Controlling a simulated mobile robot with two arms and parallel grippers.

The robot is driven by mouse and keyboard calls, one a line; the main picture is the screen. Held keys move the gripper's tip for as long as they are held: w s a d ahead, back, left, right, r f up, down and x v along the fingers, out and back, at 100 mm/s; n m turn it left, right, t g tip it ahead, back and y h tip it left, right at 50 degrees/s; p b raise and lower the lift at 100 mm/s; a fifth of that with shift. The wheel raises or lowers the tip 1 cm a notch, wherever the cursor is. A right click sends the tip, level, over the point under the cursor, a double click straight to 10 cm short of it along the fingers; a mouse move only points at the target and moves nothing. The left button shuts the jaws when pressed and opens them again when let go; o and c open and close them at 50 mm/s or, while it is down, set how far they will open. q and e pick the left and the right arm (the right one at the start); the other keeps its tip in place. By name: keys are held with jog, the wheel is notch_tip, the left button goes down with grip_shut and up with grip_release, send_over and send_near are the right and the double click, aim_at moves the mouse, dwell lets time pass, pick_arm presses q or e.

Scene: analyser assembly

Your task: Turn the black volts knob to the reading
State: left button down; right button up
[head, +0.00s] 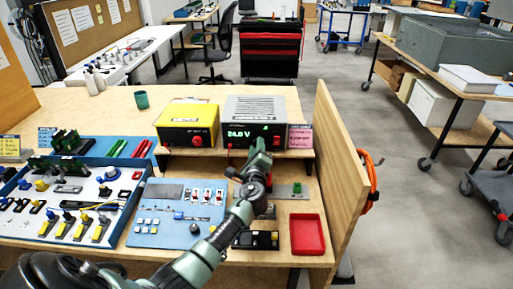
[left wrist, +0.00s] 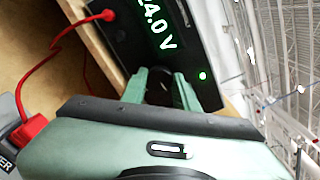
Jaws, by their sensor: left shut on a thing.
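The grey power supply (head: 257,108) stands on the bench shelf, and its green display (head: 239,134) reads 24.0 V. The display also shows in part in the left wrist view (left wrist: 158,22). My left gripper (head: 262,145) reaches up to the lower right of the supply's front. In the left wrist view its two green fingers (left wrist: 161,88) are shut on the black volts knob (left wrist: 158,78), one on each side. The knob is dark and partly hidden by the fingers; its pointer cannot be made out. In the head view the gripper hides the knob. My right gripper is not in view.
A yellow unit (head: 187,122) stands left of the supply, and a pink note (head: 300,137) is at its right. A red cable (left wrist: 52,58) runs from the supply's front. A wooden side panel (head: 342,175) bounds the bench's right. A red tray (head: 308,235) lies in front.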

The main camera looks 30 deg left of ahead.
pick_arm(q)
jog(key=shift+r, duration=0.15)
jog(key=c, duration=1.1)
grip_release()
jog(key=shift+w, duration=0.1)
jog(key=v, duration=0.8)
jog(key=shift+a, duration=0.1)
